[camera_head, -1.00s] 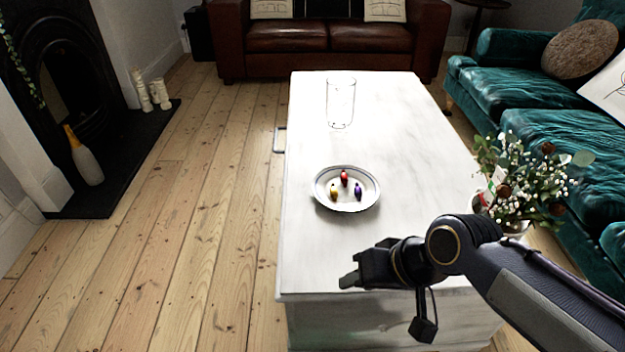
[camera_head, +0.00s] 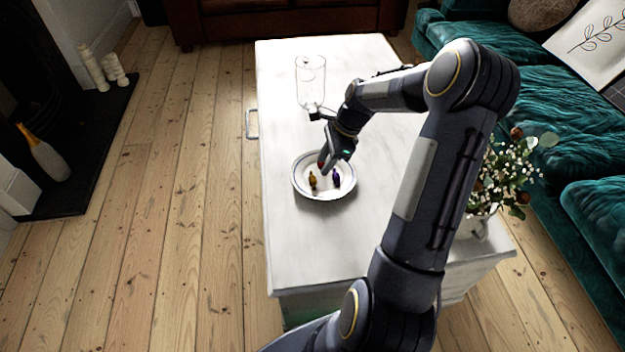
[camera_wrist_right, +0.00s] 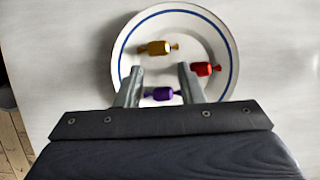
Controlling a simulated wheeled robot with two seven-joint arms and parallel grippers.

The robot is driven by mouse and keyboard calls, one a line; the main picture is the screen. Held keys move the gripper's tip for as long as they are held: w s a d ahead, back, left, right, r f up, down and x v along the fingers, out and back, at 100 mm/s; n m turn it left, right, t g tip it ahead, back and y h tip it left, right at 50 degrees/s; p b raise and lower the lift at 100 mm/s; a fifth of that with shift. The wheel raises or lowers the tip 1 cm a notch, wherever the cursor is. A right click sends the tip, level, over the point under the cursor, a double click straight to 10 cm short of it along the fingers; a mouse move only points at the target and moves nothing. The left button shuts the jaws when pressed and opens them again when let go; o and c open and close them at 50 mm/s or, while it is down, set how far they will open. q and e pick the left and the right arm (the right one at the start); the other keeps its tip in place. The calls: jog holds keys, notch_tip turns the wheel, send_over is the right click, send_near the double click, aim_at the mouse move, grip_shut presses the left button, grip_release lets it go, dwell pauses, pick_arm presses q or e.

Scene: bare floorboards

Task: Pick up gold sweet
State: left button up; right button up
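The gold sweet (camera_head: 313,181) lies on the left part of a white plate with a blue rim (camera_head: 299,189). In the right wrist view the gold sweet (camera_wrist_right: 157,48) lies beyond my fingertips, near the plate's far side. A purple sweet (camera_head: 337,178) and a red sweet (camera_wrist_right: 205,69) share the plate (camera_wrist_right: 222,38). My right gripper (camera_head: 328,163) is over the plate, pointing down. In the right wrist view its fingers (camera_wrist_right: 160,72) are apart with nothing held between them; the purple sweet (camera_wrist_right: 162,94) shows between them. The left gripper is not in view.
The plate stands on a white table (camera_head: 300,245). A clear glass jar (camera_head: 309,85) stands behind the plate, close to my right wrist. A flower vase (camera_head: 480,215) is at the table's right side. A teal sofa (camera_head: 530,110) is further right.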

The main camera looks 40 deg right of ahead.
aim_at(319, 182)
jog(key=b+x, duration=0.1)
jog(key=x, duration=0.2)
jog(key=b+x, duration=0.1)
jog(key=x, duration=0.1)
jog(key=shift+s+f, duration=0.15)
jog(key=shift+f, duration=0.3)
jog(key=shift+r, duration=0.1)
jog(key=c, duration=0.6)
